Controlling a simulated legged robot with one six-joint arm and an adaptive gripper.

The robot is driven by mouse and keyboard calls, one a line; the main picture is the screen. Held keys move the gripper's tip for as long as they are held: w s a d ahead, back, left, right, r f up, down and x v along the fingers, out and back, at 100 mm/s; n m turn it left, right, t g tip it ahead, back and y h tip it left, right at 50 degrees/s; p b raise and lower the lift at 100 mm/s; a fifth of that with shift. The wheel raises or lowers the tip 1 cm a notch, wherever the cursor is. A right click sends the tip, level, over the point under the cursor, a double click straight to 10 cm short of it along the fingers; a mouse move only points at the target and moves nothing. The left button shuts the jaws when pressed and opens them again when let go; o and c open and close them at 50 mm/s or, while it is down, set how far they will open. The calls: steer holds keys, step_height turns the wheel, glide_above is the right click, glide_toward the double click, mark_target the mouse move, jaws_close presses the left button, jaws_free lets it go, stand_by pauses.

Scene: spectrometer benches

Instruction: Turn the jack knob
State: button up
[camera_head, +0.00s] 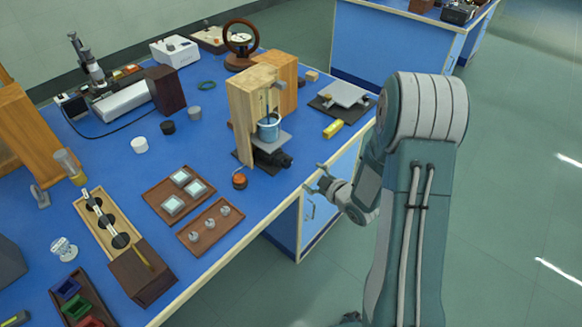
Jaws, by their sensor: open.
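A small lab jack with a grey top plate (283,139) stands in front of a wooden frame on the blue bench. A blue beaker (268,128) rests on the plate. The dark jack knob (285,160) sticks out low on the jack's right side, near the bench's front edge. My gripper (314,177) is open and empty. It appears just right of and below the knob in the picture, apart from it, by the bench edge. The exact depth gap cannot be told.
The wooden frame (242,110) rises behind the jack. A small orange-brown round object (240,181) lies to its left front, and a yellow block (333,129) lies to its right. Wooden trays (218,236) fill the bench at the left. Floor at the right is clear.

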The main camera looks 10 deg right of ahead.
mark_target(289, 165)
steer(key=x, duration=0.5)
steer(key=a+x, duration=0.1)
steer(key=x, duration=0.5)
steer(key=shift+s+a, duration=0.1)
steer(key=c, duration=1.2)
